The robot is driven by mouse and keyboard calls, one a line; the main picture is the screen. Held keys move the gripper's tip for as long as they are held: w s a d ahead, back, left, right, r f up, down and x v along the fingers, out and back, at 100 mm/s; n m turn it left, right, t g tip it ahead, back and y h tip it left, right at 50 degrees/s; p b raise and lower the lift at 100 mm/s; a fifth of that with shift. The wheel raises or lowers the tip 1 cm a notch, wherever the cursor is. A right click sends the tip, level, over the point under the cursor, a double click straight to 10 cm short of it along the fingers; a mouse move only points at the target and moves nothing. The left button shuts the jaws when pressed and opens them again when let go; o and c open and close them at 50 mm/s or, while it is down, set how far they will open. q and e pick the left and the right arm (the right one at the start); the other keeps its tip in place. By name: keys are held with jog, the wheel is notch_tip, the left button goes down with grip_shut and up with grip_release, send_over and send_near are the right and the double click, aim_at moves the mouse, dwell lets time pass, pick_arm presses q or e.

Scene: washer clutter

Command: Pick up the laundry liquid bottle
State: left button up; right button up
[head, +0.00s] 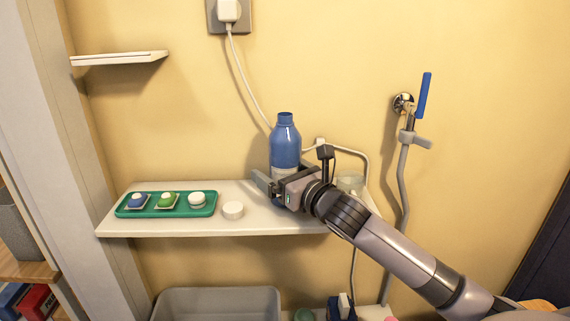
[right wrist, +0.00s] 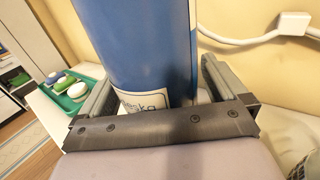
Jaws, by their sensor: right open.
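The laundry liquid bottle (head: 285,145) is blue with a pale label and stands upright on the white shelf, near the wall. It fills the middle of the right wrist view (right wrist: 140,50). My right gripper (head: 267,183) is at the bottle's lower part, in front of it. In the right wrist view my right gripper (right wrist: 158,95) is open, with one finger on each side of the bottle. A gap shows on the right side; I cannot tell whether the left finger touches. The gripper hides the bottle's base in the head view. My left gripper is not in view.
The white shelf (head: 265,222) also holds a green tray (head: 166,212) with several small items and a round white piece (head: 233,210). A clear container (head: 350,183) stands behind my right arm. A white cable (head: 245,80) hangs behind the bottle. A grey bin (head: 215,303) is below.

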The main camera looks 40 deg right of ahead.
jog(key=shift+w, duration=0.2)
jog(key=shift+r, duration=0.1)
jog(key=c, duration=1.4)
jog(key=shift+r, duration=0.1)
notch_tip(320, 180, up, 20)
jog(key=p, duration=0.3)
